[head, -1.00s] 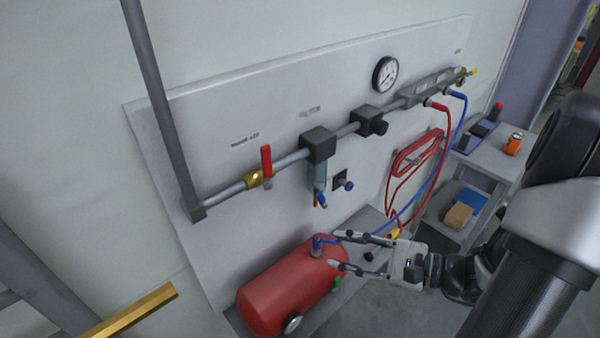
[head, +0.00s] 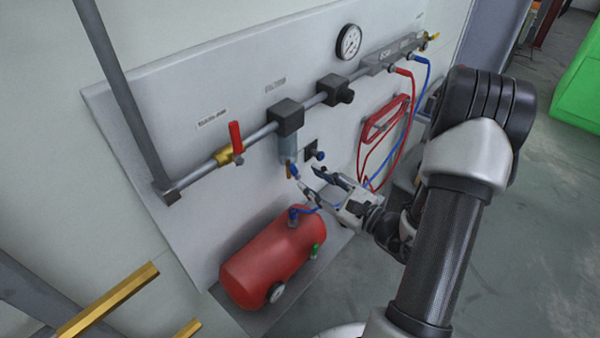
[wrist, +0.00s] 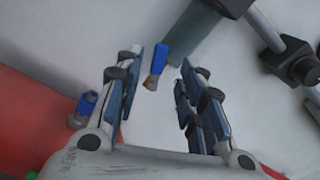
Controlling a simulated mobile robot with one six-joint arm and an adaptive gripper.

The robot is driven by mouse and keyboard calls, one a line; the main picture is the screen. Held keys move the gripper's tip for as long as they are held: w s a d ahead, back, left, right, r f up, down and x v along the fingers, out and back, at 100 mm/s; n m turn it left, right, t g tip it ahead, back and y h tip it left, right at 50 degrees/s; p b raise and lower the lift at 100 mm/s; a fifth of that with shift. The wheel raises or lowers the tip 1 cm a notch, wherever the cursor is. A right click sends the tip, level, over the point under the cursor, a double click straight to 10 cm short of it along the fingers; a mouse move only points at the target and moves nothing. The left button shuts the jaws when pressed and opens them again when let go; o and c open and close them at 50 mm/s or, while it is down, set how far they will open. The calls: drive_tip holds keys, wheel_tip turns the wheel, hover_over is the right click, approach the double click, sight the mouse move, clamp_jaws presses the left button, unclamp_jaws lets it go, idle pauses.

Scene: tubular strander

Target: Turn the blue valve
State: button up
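A small blue valve (head: 294,172) hangs under the filter bowl (head: 288,148) on the wall panel, with a brownish tip beside it. In the wrist view the blue valve (wrist: 161,62) shows between the two fingertips, just beyond them; I see no contact. My gripper (head: 309,179) is open and empty, just right of and below the valve in the head view, pointing at the panel.
The red tank (head: 268,262) lies below the gripper. A pipe with a red-handled brass valve (head: 236,140), dark blocks and a gauge (head: 348,42) runs above. Red and blue hoses (head: 385,130) hang at the right. Yellow rails (head: 105,300) stand at lower left.

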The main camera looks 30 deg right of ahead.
sight(295, 169)
drive_tip(key=x, duration=0.5)
drive_tip(key=shift+w+a, duration=0.1)
drive_tip(key=shift+w, duration=0.05)
drive_tip(key=shift+c, duration=0.3)
clamp_jaws()
idle(0.3)
